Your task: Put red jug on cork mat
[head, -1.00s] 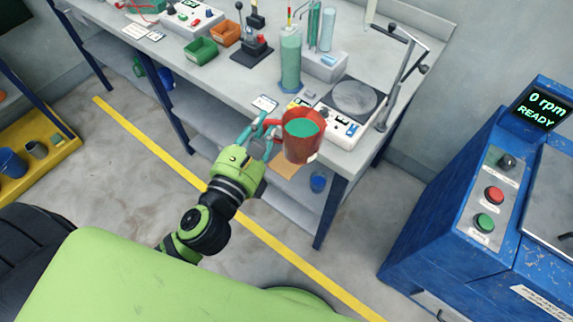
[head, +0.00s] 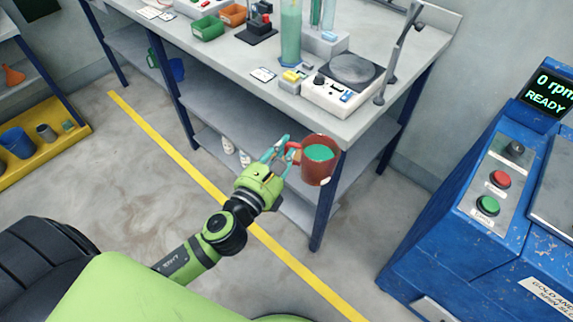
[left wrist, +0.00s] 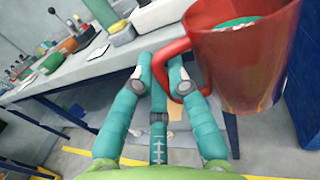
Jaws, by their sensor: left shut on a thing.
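The red jug (head: 318,172) holds green liquid and is roughly upright in the air, in front of the workbench's right leg. My left gripper (head: 282,156) is shut on the jug's handle. In the left wrist view the jug (left wrist: 240,75) fills the upper right, and the teal fingers (left wrist: 165,78) close around its red handle. I cannot make out the cork mat clearly now; the jug and gripper cover part of the lower shelf. My right gripper is not in view.
The workbench (head: 262,92) carries a hotplate stirrer (head: 345,82), a green-filled cylinder (head: 291,35) and bins. Its lower shelf (head: 225,105) holds white bottles (head: 228,145). A blue machine (head: 440,225) stands at the right. Floor in front of the bench is clear.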

